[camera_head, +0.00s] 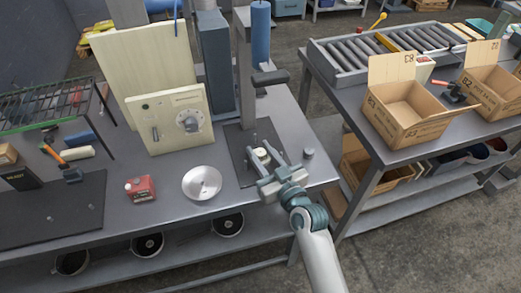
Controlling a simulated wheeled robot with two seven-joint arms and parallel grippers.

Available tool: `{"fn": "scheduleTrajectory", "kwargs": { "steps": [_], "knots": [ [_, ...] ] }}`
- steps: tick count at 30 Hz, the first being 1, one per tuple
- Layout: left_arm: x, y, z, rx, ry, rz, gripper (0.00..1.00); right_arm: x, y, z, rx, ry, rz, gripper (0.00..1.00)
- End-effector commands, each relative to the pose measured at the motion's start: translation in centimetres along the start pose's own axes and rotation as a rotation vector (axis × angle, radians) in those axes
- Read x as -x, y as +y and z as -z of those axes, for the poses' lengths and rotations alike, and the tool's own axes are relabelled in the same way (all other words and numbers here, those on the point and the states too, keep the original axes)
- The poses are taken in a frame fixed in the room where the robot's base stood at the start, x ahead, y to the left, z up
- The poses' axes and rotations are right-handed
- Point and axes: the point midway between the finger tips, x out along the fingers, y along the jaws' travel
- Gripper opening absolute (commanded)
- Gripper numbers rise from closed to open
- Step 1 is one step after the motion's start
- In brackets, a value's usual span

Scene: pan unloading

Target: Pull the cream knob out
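A small cream knob (261,153) shows over the dark base plate (237,138) of the upright press, near the front right of the table. My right gripper (262,157) comes in from the lower right and reaches over this plate. Its two fingers are apart, with the cream knob between or just under their tips. I cannot tell whether the fingers touch it, and they hide part of it. My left gripper is not in view.
A blue-grey column (215,65) and a cream panel with a dial (175,118) stand behind. A silver dish (202,183) and a red box (140,188) lie to the left. A small grey cylinder (308,153) stands right of the gripper. A second table (350,110) holds cartons.

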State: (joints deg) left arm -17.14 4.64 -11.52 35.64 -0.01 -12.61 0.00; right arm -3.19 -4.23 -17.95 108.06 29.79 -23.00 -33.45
Motion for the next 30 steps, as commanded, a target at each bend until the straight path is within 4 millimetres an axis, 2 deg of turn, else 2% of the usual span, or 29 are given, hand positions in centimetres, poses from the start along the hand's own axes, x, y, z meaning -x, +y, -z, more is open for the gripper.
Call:
{"fn": "scheduleTrajectory", "kwargs": {
  "steps": [10,14,17,18,21,30],
  "knots": [
    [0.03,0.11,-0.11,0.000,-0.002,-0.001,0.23,-0.25,0.00,-0.02,0.000,0.000,0.000,0.30],
    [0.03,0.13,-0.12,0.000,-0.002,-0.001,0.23,-0.24,0.00,-0.02,0.000,0.000,0.000,0.04],
    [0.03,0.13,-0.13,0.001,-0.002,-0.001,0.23,-0.23,0.00,-0.03,0.000,-0.001,0.000,0.04],
    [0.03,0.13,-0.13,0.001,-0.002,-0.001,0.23,-0.23,0.00,-0.03,0.000,-0.001,0.000,0.20],
    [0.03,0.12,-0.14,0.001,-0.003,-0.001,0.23,-0.22,0.00,-0.04,0.000,-0.001,0.000,0.00],
    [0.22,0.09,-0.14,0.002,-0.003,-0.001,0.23,-0.21,0.00,0.13,0.001,-0.001,0.000,0.00]
  ]
}}
